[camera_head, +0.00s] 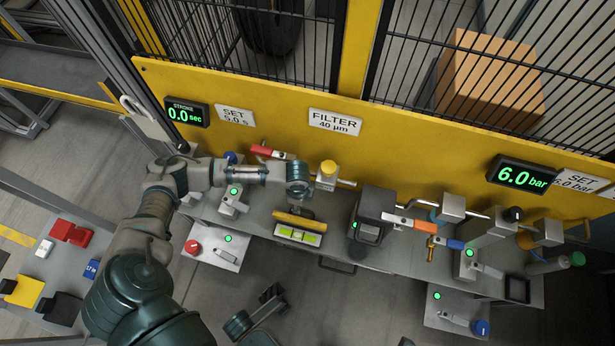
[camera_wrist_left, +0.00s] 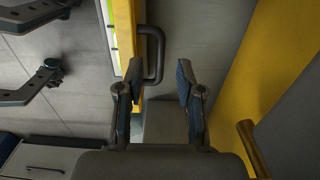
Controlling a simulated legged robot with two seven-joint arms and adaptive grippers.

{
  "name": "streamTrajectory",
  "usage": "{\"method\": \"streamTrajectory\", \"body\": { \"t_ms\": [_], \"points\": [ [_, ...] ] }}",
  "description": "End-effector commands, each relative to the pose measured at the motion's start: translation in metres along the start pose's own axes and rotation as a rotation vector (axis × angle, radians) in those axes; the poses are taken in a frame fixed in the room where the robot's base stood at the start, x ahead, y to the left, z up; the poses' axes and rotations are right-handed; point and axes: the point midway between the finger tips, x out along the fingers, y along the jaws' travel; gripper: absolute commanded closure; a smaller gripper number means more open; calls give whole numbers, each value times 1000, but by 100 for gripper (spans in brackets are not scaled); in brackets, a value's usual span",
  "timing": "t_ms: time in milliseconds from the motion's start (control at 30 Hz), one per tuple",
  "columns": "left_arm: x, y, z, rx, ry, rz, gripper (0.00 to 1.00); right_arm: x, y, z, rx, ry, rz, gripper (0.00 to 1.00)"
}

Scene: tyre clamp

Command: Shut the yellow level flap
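The yellow level flap (camera_head: 300,219) stands raised along the back edge of a white level with green windows (camera_head: 298,236). In the left wrist view the flap (camera_wrist_left: 126,35) is a yellow strip, with part of the level (camera_wrist_left: 111,30) beside it. My left gripper (camera_head: 301,203) is above and just behind the flap, its fingers mostly hidden in the head view. In the wrist view this gripper (camera_wrist_left: 154,82) is open and empty, one finger overlapping the flap's near end; contact is unclear. My right gripper (camera_head: 255,309) is open and empty, below the bench front; it also shows in the wrist view (camera_wrist_left: 50,70).
A yellow panel (camera_head: 420,150) closes off the back. A red-button box (camera_head: 213,249) is at left.

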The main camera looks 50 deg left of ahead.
Motion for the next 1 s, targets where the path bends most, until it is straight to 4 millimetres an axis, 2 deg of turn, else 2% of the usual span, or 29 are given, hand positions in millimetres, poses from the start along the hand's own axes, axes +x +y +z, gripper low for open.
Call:
{"method": "streamTrajectory", "body": {
  "t_ms": [33,200,600,633,767,1000],
  "points": [
    [18,2,2,0,-5,9,63,-5,2,8,0,-5,1,100],
    [38,1,1,0,-1,4,63,0,0,14,-3,21,-11,100],
    [42,0,0,0,2,-3,63,6,0,16,-3,36,-17,100],
    [42,0,0,0,2,-2,66,6,0,16,-3,36,-18,100],
    [42,0,0,0,2,-2,98,6,0,16,-3,36,-18,100],
    [42,0,0,0,2,-2,100,6,0,16,-3,38,-18,100]
  ]
}}
